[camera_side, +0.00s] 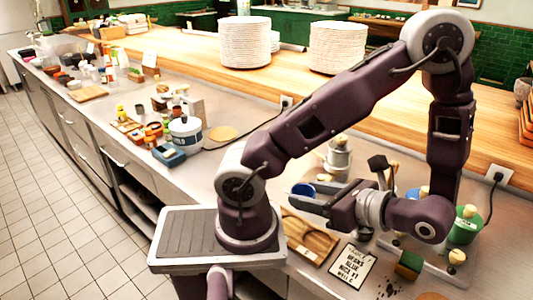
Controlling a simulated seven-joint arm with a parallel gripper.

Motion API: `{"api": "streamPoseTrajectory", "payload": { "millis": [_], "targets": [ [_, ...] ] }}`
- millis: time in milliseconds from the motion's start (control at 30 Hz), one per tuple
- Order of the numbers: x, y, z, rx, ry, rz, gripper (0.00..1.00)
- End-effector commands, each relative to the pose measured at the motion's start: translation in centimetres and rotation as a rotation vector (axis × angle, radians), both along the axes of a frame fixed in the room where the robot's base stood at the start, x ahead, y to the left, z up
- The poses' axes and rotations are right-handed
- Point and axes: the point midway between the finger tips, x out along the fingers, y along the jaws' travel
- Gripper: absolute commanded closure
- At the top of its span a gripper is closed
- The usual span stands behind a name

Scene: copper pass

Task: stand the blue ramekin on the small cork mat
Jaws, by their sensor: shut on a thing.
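The blue ramekin (301,190) is between the fingers of my gripper (303,196), which is shut on it. The ramekin looks upright, and the fingers hide part of it. It appears held above the counter, but the gap below cannot be judged exactly. A small round tan mat (222,132), which looks like the cork mat, lies bare on the steel counter. It is farther back and to the left of my gripper.
A white tub (185,131) and a blue container (169,154) stand left of the mat. A black cable runs beside it. A wooden tray (310,236) and a lettered sign (352,265) lie in front of my gripper. Plate stacks (245,43) stand on the wooden ledge.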

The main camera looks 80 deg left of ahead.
Motion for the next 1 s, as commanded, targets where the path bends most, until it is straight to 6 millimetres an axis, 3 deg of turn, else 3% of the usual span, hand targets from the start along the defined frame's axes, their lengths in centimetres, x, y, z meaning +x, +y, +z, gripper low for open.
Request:
{"api": "streamPoseTrajectory", "payload": {
  "millis": [100, 200, 333, 500, 600, 800, 1000],
  "targets": [
    [3.2, 2.4, 0.4, 0.001, 0.000, -0.305, 0.94],
    [6.6, 3.6, 1.0, 0.000, -0.002, -0.560, 0.94],
    [12.1, 3.4, 2.1, 0.000, -0.003, -0.897, 0.94],
    [18.1, 0.7, 3.7, 0.000, -0.005, -1.257, 0.94],
    [20.6, -1.3, 4.5, 0.001, -0.005, -1.417, 0.94],
    [23.9, -5.4, 6.0, 0.003, -0.004, -1.665, 0.94],
    [25.5, -8.4, 6.8, 0.001, -0.004, -1.813, 0.94]
  ]
}}
